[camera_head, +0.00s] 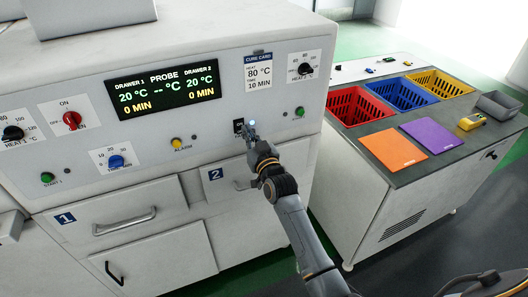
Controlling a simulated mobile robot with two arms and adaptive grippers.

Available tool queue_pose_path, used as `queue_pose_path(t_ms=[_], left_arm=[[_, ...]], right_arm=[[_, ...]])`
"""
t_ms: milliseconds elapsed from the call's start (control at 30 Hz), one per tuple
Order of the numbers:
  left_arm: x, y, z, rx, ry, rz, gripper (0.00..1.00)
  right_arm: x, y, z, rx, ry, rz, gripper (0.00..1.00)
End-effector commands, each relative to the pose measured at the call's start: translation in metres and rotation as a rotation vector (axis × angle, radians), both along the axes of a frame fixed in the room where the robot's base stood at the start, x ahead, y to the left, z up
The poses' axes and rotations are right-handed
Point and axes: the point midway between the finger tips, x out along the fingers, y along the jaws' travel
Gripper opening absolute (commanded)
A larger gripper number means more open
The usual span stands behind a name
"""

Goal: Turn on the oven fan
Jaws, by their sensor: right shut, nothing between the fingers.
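The oven (150,60) is a white cabinet with a sloping control panel. A small black switch (239,125) sits on the panel, right of the display. My right gripper (249,132) is shut and empty, with its fingertips at or just beside this switch. I cannot tell whether they touch it. The gripper partly covers the area around the switch, and I cannot read a fan label there. A red knob (72,120) marked ON and OFF is at the panel's left; the rest of its label is too small to read surely. My left gripper is not in view.
The display (163,92) shows both drawers at 20 °C and 0 MIN. Nearby are a blue knob (116,161), a yellow alarm button (176,143) and a green button (299,111). Drawer handles (125,222) protrude below. Right stands a counter with colored bins (357,106).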

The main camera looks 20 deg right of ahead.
Motion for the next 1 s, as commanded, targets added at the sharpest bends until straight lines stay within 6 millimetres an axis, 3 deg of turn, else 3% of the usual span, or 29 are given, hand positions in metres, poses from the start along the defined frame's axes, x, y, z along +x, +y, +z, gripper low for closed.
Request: queue_pose_path(t_ms=[267, 600, 800, 1000], left_arm=[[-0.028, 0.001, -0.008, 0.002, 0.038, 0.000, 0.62], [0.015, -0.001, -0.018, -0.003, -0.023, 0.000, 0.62], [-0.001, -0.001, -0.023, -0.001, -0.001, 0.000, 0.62], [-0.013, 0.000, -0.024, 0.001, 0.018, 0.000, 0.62]], right_arm=[[-0.027, -0.001, 0.003, 0.002, -0.001, 0.000, 0.00], [-0.076, -0.003, 0.012, 0.000, -0.001, 0.000, 0.00], [-0.094, -0.003, 0.016, 0.001, -0.001, 0.000, 0.00], [-0.099, -0.004, 0.018, 0.001, 0.000, 0.000, 0.00]])
